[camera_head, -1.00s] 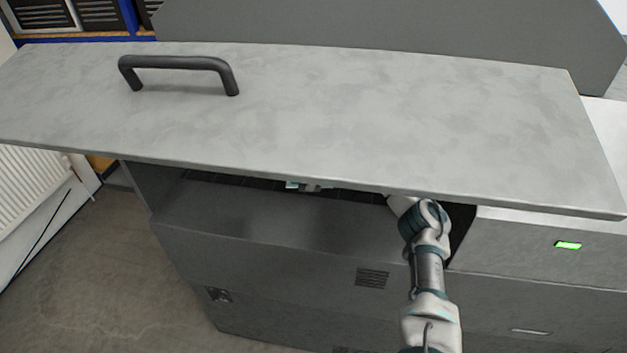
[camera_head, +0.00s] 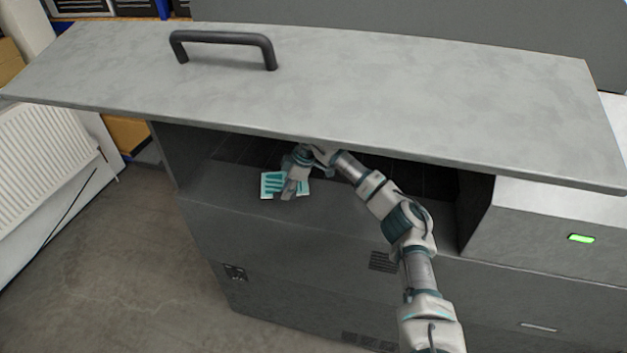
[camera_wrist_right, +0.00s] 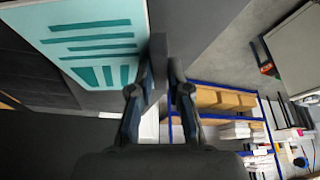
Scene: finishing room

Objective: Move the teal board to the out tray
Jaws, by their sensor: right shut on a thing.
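The teal board (camera_head: 271,184) is a small light panel with darker teal bars, at the front of the machine's opening in the head view. My right gripper (camera_head: 290,188) is shut on its edge. In the right wrist view the board (camera_wrist_right: 92,42) fills the upper left, and the fingers (camera_wrist_right: 158,75) close on its right side. Part of the board is hidden behind the gripper in the head view. I cannot tell whether it touches the ledge below. The out tray cannot be made out. My left gripper is not in view.
The grey machine lid (camera_head: 400,95) with its dark handle (camera_head: 222,40) is raised above the opening, close over my right arm. The machine's front ledge (camera_head: 340,220) lies below. A white radiator (camera_head: 45,150) stands left, with bare floor (camera_head: 120,250) between. Shelving (camera_wrist_right: 225,100) shows in the wrist view.

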